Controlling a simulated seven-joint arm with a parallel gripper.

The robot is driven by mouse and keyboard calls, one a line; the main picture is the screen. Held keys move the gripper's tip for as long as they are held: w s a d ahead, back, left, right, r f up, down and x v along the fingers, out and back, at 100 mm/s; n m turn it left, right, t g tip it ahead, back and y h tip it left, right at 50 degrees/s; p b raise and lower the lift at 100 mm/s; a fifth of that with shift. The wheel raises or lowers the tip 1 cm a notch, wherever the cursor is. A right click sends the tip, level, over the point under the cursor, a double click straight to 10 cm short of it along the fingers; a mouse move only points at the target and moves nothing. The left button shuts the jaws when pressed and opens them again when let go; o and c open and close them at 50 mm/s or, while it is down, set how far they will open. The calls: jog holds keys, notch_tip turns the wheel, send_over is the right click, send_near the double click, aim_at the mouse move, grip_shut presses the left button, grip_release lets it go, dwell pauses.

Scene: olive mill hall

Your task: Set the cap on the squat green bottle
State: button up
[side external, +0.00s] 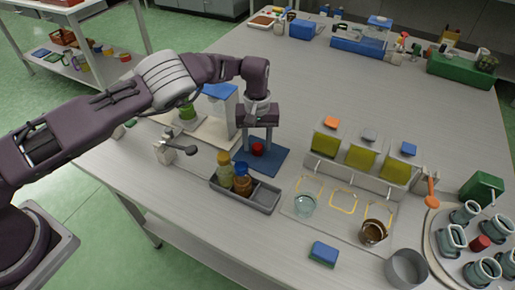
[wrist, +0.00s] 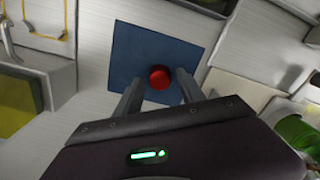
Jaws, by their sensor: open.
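A small round red cap (side external: 258,149) lies on a blue mat (side external: 275,161); in the wrist view the red cap (wrist: 160,77) shows near the middle of the blue mat (wrist: 130,45). My gripper (side external: 258,149) is open and points down over the mat. In the wrist view my gripper's fingers (wrist: 160,80) stand on either side of the cap, with gaps showing. A squat green bottle-like thing (side external: 187,112) stands left of the gripper at a white stand; a green thing (wrist: 297,130) also shows at the right edge of the wrist view, partly cut off.
A grey divided tray (side external: 265,195) holds an olive-yellow bottle (side external: 223,165) and an amber bottle (side external: 242,182) in front of the mat. A white stand with a blue top (side external: 222,100) rises close left. Yellow-filled dispensers (side external: 360,155) stand to the right.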

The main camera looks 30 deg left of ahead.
aim_at(257, 146)
jog(key=shift+c, duration=0.3)
jog(key=c, duration=0.9)
jog(key=shift+r, duration=0.1)
jog(key=shift+r, duration=3.3)
